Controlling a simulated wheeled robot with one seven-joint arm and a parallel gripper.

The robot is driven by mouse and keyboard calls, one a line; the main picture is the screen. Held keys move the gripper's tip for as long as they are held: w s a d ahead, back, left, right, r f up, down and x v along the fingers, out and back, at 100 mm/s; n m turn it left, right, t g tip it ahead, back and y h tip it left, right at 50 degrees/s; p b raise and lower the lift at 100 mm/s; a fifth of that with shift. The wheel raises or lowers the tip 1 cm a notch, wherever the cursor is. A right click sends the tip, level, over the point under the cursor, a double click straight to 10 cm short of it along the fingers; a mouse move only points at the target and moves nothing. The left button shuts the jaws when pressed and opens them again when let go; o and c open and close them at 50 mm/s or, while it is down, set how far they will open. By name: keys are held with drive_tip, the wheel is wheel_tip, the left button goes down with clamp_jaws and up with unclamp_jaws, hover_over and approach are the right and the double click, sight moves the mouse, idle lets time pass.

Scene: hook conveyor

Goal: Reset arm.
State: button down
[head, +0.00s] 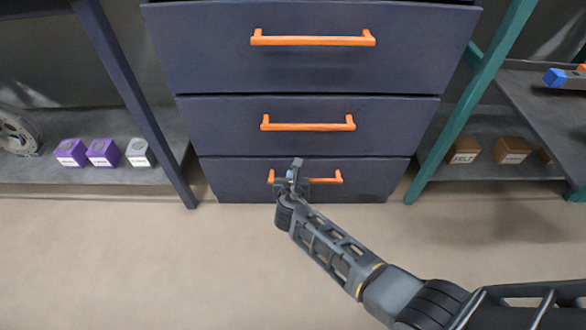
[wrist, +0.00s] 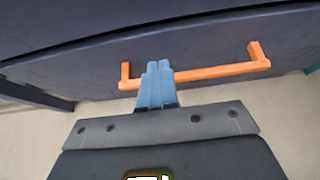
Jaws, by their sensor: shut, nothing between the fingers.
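My gripper (head: 295,168) is at the lowest drawer (head: 235,178) of a dark blue cabinet, in front of that drawer's orange handle (head: 325,180). In the wrist view my gripper (wrist: 158,68) shows two blue fingers pressed together with nothing between them. The fingertips overlap the left part of the orange handle (wrist: 220,71) in that view; whether they touch it I cannot tell. All the drawers in view look closed. My arm reaches in from the lower right and hides part of the lowest drawer's handle.
The middle drawer (head: 220,125) and upper drawer (head: 210,55) have orange handles too. A left shelf (head: 40,175) holds purple boxes (head: 70,152) and a grey box (head: 139,153). A right shelf (head: 480,172) holds brown boxes (head: 512,150). The floor (head: 130,270) in front is clear.

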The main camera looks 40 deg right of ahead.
drive_tip(key=p+v, duration=0.3)
drive_tip(key=v, duration=0.5)
drive_tip(key=shift+s+a+r+p, duration=0.15)
drive_tip(key=shift+s+a+p, duration=0.1)
drive_tip(key=shift+p, duration=0.1)
